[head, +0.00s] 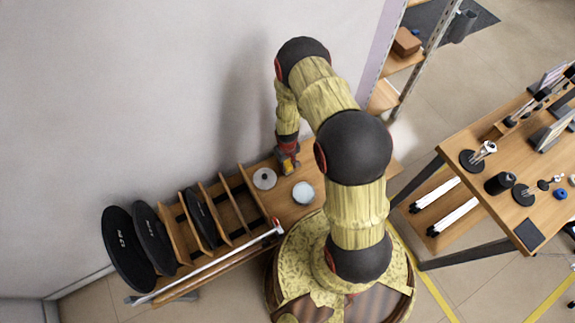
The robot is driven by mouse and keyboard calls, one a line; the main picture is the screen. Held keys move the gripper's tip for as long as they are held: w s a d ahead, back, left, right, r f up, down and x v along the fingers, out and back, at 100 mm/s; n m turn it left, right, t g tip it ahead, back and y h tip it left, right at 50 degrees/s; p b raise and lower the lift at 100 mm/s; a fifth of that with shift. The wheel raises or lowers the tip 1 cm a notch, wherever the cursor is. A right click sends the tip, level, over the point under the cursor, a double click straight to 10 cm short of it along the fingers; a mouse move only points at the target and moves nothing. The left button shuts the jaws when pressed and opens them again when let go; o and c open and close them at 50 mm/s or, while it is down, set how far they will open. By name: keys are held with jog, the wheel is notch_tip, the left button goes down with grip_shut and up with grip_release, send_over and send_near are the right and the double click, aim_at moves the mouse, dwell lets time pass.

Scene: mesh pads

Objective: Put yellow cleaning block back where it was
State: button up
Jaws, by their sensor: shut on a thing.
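My gripper (287,160) points down at the left end of my arm, over the wooden bench near the wall. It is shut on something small. A yellowish patch shows at the fingers and looks like the yellow cleaning block, but it is too small and too covered to make out well. No other yellow block shows clearly. I cannot tell whether the held thing touches the bench.
A grey disc (264,179) and a pale round dish (303,193) lie on the bench beside my gripper. To the left is a wooden rack (228,179) with upright dividers and black discs (128,249). A long pale bar (215,262) runs along its front. A workbench (455,140) stands at right.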

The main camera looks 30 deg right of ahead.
jog(key=shift+f, duration=0.15)
jog(key=o, duration=1)
notch_tip(320, 180, up, 13)
jog(key=p, duration=0.4)
notch_tip(320, 180, up, 31)
jog(key=t, duration=0.2)
send_over(287, 165)
jog(key=w+a, duration=0.3)
jog(key=a, duration=0.1)
jog(key=s+a+r+t, duration=0.1)
jog(key=s+r, duration=0.6)
jog(key=s+a+r+t, duration=0.1)
jog(key=s+a+r, duration=0.1)
jog(key=s+r, duration=0.5)
jog(key=s+a+r+t, duration=0.1)
jog(key=s+a+r, duration=0.1)
jog(key=s+r, duration=0.5)
jog(key=shift+s+a, duration=0.2)
